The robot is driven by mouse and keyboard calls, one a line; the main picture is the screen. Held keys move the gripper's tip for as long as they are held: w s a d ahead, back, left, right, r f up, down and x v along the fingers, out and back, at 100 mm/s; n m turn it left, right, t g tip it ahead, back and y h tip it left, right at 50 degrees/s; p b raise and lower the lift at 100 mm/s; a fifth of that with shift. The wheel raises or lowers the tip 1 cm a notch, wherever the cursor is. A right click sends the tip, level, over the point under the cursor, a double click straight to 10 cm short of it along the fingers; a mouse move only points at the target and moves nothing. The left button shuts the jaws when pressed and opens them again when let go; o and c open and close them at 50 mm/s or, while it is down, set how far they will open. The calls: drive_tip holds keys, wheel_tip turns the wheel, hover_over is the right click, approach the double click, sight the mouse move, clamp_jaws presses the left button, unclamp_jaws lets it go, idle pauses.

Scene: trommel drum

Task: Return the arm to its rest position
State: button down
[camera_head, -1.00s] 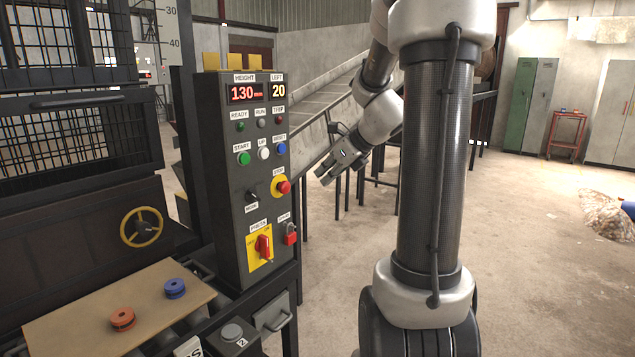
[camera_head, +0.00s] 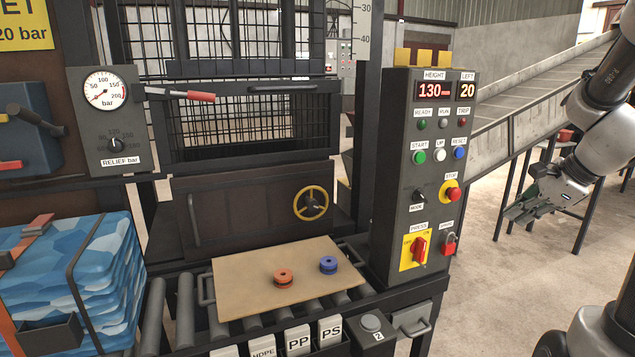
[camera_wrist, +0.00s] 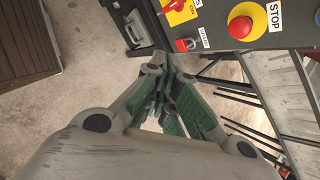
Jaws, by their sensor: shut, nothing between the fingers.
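My gripper (camera_head: 522,209) hangs at the right side of the head view, to the right of the control panel and in front of the conveyor legs. It is shut and empty. In the wrist view my gripper (camera_wrist: 170,95) shows its green-padded fingers together, pointing over bare floor. The arm is bent down at the right edge of the head view; its upper part is cut off by the frame.
The control panel (camera_head: 400,195) stands left of my gripper, with a red stop button (camera_head: 453,194) facing out. A sloping conveyor (camera_head: 535,90) is behind. Concrete floor (camera_head: 490,300) is clear below.

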drive_tip(key=s+a+r+n+h, duration=0.1)
drive_tip(key=s+a+r+n, duration=0.1)
drive_tip(key=s+a+n, duration=0.3)
drive_tip(key=s+a+r+n+g+h, duration=0.1)
drive_tip(key=s+a+n, duration=0.3)
drive_tip(key=s+n, duration=0.9)
drive_tip(key=r+n+h, duration=0.1)
drive_tip(key=n, duration=0.3)
drive_tip(key=shift+s+a+r+g, duration=0.3)
drive_tip(key=shift+s+a+r, duration=0.05)
drive_tip(key=shift+a, duration=0.05)
drive_tip(key=c, duration=2.2)
unclamp_jaws()
